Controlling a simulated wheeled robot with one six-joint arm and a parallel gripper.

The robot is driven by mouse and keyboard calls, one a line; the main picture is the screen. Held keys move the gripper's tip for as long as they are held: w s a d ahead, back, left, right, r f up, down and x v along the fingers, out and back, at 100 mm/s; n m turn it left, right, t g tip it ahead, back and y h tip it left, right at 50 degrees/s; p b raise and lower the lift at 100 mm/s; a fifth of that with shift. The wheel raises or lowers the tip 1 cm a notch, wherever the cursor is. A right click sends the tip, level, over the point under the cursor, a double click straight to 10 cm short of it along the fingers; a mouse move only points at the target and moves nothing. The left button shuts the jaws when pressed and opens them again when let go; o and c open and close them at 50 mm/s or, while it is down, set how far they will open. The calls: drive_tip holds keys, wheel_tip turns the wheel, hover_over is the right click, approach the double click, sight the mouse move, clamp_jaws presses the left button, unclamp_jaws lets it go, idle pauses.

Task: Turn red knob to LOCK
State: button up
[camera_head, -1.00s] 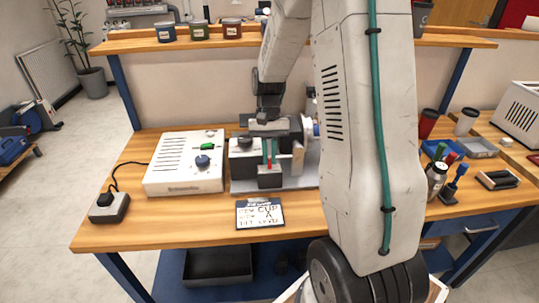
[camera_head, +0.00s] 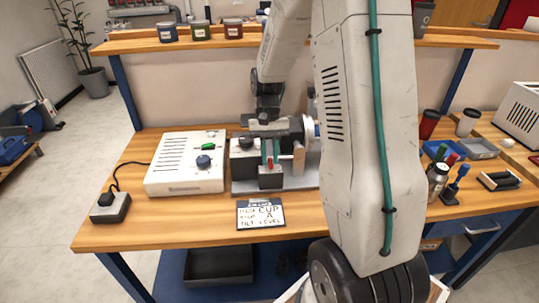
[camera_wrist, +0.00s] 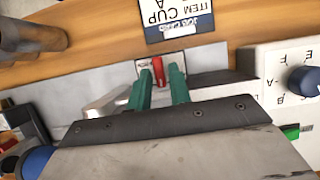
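The red knob (camera_wrist: 158,70) sits on a pale plate at the front of the grey-and-black marker fixture (camera_head: 270,180). In the wrist view it is a narrow bar, slightly tilted. In the head view the red knob (camera_head: 269,162) is partly behind the fingers. My gripper (camera_wrist: 160,72) has two teal fingers, one on each side of the knob, with small gaps showing, so it looks open around it. My gripper also shows in the head view (camera_head: 270,158), pointing down at the fixture. Any LOCK marking is too small to read.
A white control box (camera_head: 185,175) with a blue knob and green switch stands left of the fixture. A job card (camera_head: 260,214) lies in front. A black emergency-stop-like box (camera_head: 110,207) is at the far left. Cups and tools stand at the right. The front of the table is mostly clear.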

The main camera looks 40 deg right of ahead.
drive_tip(key=v, duration=0.8)
wheel_tip(320, 180, up, 7)
idle(0.8)
drive_tip(key=shift+f, duration=0.1)
idle(0.3)
drive_tip(key=s+a+r+n+t+h, duration=0.1)
drive_tip(key=s+a+n+t, duration=0.1)
drive_tip(key=s+a, duration=0.6)
drive_tip(key=s+a+r+n+t+h, duration=0.1)
drive_tip(key=s+a+r+n+t, duration=0.1)
drive_tip(key=s+a, duration=0.7)
drive_tip(key=s+n+t, duration=0.1)
drive_tip(key=s+n, duration=0.1)
drive_tip(key=s, duration=0.4)
drive_tip(key=shift+s+a+n, duration=0.15)
drive_tip(key=shift+s+n, duration=0.05)
drive_tip(key=shift+n, duration=0.1)
